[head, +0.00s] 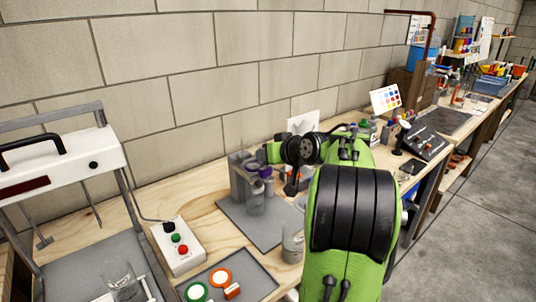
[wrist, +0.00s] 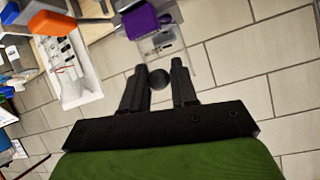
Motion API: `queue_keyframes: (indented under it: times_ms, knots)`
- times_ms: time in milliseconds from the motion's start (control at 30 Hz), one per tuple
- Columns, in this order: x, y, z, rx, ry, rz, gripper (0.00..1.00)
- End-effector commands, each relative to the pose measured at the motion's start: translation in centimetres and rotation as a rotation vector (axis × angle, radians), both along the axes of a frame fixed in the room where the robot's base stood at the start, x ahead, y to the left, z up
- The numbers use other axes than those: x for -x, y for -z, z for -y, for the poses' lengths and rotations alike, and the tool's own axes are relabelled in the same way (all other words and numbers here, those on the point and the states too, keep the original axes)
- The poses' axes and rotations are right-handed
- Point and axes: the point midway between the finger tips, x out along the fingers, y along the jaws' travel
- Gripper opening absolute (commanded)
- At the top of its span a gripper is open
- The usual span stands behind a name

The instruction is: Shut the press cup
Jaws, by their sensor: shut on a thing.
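My gripper (wrist: 158,84) shows in the wrist view with its two black fingers closed around a dark round knob (wrist: 157,78). The knob lies at the near end of a clear, see-through part (wrist: 172,46), with a purple part (wrist: 139,21) just beyond it. In the head view a grey press-like stand (head: 239,175) with a purple top piece (head: 264,172) and a clear cup-shaped body (head: 255,200) stands on a dark mat, left of my green arm. My arm hides much of that area, and I cannot make out the fingertips there. I cannot tell how far the cup is shut.
A grey mat (head: 268,235) lies under the stand. A clear jar (head: 292,245) stands at its right edge. A white button box (head: 177,246) and a mat with green and orange rings (head: 220,277) lie nearer. The wall runs behind the bench. An open white tray (wrist: 75,75) shows in the wrist view.

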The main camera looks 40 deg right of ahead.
Motion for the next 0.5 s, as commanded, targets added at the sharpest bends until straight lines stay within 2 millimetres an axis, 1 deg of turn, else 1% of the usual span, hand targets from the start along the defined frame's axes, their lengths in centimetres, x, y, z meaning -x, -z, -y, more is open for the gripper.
queue_keyframes:
  times_ms: [33, 467, 500]
  knots:
    - [0.26, 1.07, 0.23, -0.014, 0.009, -0.022, 0.0]
    - [0.28, 1.2, 0.3, -0.017, 0.011, -0.023, 0.0]
    - [0.29, 1.19, 0.3, -0.016, 0.012, -0.023, 0.34]
